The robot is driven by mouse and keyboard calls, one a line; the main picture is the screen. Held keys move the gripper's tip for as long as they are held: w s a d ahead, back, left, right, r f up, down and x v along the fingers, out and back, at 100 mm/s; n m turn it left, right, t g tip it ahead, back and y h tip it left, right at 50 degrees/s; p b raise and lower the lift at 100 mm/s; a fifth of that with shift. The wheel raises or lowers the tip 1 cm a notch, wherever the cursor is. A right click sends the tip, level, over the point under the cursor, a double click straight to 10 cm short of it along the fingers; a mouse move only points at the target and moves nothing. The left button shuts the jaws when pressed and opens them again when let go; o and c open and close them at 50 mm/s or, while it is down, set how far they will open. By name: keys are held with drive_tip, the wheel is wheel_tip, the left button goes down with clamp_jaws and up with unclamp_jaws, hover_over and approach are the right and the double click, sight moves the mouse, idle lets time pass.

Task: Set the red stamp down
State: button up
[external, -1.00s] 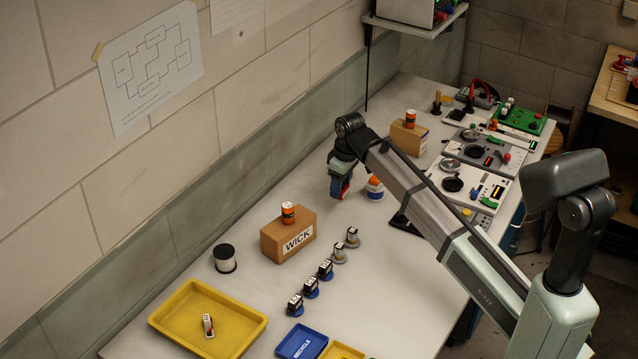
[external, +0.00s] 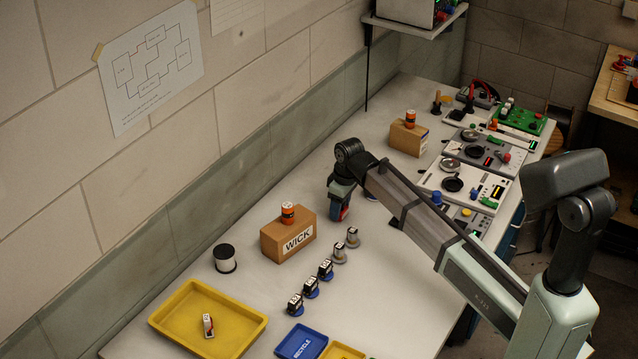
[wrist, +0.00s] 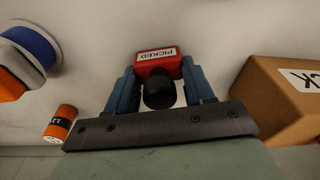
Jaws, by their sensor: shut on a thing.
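The red stamp (wrist: 158,66) is between the fingers of my gripper (wrist: 155,92) in the wrist view. It has a white label reading "PICKED" and a black round knob facing the camera. My gripper is shut on it. In the external view my gripper (external: 338,212) hangs over the table to the right of the WICK box, and the stamp shows only as a small red patch at the fingertips. Whether the stamp touches the table is hard to tell.
The cardboard WICK box (external: 288,236) stands left of my gripper, with an orange can (external: 288,212) on top. Several small black-topped pieces (external: 325,270) stand in a row in front. A yellow tray (external: 170,310) lies farther left. In the wrist view an orange can (wrist: 60,124) is at left.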

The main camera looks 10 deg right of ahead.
drive_tip(key=shift+f, duration=0.15)
drive_tip(key=o, duration=1.2)
drive_tip(key=shift+o, duration=0.2)
drive_tip(key=r, duration=0.8)
drive_tip(key=s+d+r, duration=0.1)
drive_tip(key=r, duration=0.3)
drive_tip(key=shift+r, duration=0.15)
drive_tip(key=shift+d, duration=0.1)
